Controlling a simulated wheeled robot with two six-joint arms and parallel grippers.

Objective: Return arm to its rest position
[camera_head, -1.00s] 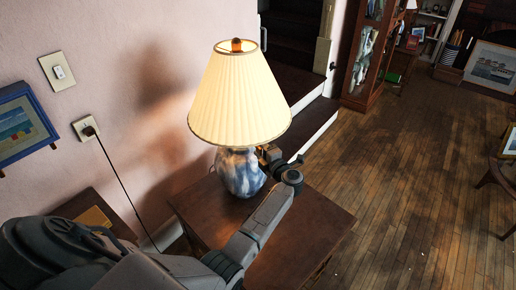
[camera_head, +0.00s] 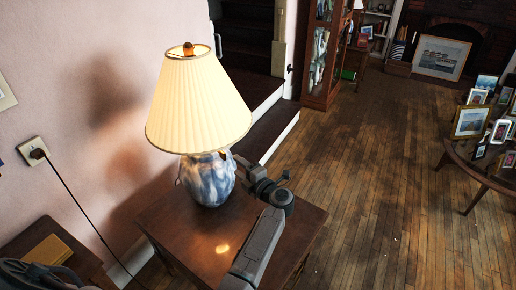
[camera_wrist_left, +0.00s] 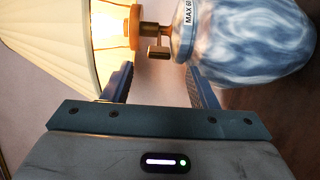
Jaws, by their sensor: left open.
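The table lamp has a lit, pleated cream shade (camera_head: 198,105) and a blue-and-white marbled base (camera_head: 207,180). It stands upright on a dark wooden side table (camera_head: 180,235). My left gripper (camera_head: 238,163) is beside the upper right of the base, just below the shade; its fingertips are partly hidden in the head view. In the left wrist view my left gripper (camera_wrist_left: 160,78) is open, with its fingers apart. The lamp's brass switch (camera_wrist_left: 158,52) shows just beyond the gap between them, with the shade at left and the base at right. My right gripper is not in view.
A pink wall with an outlet (camera_head: 35,150) and black cord is at left. A doorway step (camera_head: 275,130) and a glass cabinet (camera_head: 322,60) lie behind. A round table (camera_head: 490,165) with several framed pictures is at right.

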